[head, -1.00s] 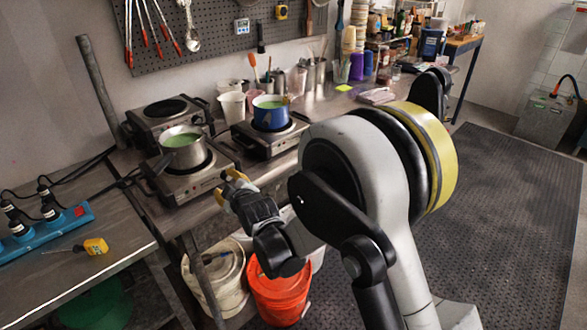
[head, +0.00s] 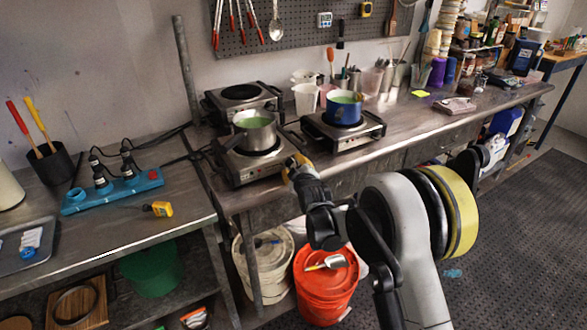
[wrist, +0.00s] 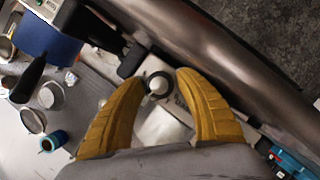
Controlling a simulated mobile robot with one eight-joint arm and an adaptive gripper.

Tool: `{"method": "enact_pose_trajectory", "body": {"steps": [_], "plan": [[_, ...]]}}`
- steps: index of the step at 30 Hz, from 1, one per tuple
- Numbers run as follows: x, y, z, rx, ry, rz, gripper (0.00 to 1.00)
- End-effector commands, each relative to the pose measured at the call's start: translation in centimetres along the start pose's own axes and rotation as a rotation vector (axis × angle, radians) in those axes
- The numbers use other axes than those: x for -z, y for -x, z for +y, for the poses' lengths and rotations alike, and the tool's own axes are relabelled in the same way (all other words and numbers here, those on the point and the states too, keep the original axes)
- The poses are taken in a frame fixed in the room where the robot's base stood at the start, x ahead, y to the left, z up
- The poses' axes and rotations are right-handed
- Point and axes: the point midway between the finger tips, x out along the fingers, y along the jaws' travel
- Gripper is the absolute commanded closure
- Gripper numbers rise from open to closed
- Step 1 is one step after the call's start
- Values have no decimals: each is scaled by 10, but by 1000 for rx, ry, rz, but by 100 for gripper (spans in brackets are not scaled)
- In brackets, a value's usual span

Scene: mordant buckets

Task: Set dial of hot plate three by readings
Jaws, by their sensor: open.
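My gripper (head: 297,162) is at the front right corner of the front left hot plate (head: 232,178), which carries a steel pot (head: 256,139) of green liquid. In the wrist view my gripper (wrist: 161,80) is open, its yellow fingers on either side of a dial (wrist: 157,85) with a pale knob and dark ring. I cannot tell if they touch it. Another hot plate (head: 364,139) on the right holds a blue pot (head: 345,112). A back left hot plate (head: 214,103) is bare. Numbers on the plates and dial setting are not readable.
A small white display (head: 324,20) and a yellow device (head: 366,9) hang on the pegboard. A yellow device (head: 160,209) lies on the left bench near a blue power strip (head: 112,192). An orange bucket (head: 325,290) stands below the bench front.

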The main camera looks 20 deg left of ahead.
Motion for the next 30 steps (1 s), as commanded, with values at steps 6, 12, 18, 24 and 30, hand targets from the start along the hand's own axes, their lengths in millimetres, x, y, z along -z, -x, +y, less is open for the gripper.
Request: {"method": "enact_pose_trajectory", "body": {"steps": [6,12,18,24,30], "plan": [[0,-1,0,0,0,0,58],[0,-1,0,0,0,0,99],[0,-1,1,5,-14,-1,99],[0,-1,1,46,-113,-1,99],[0,-1,1,51,-125,0,99]]}}
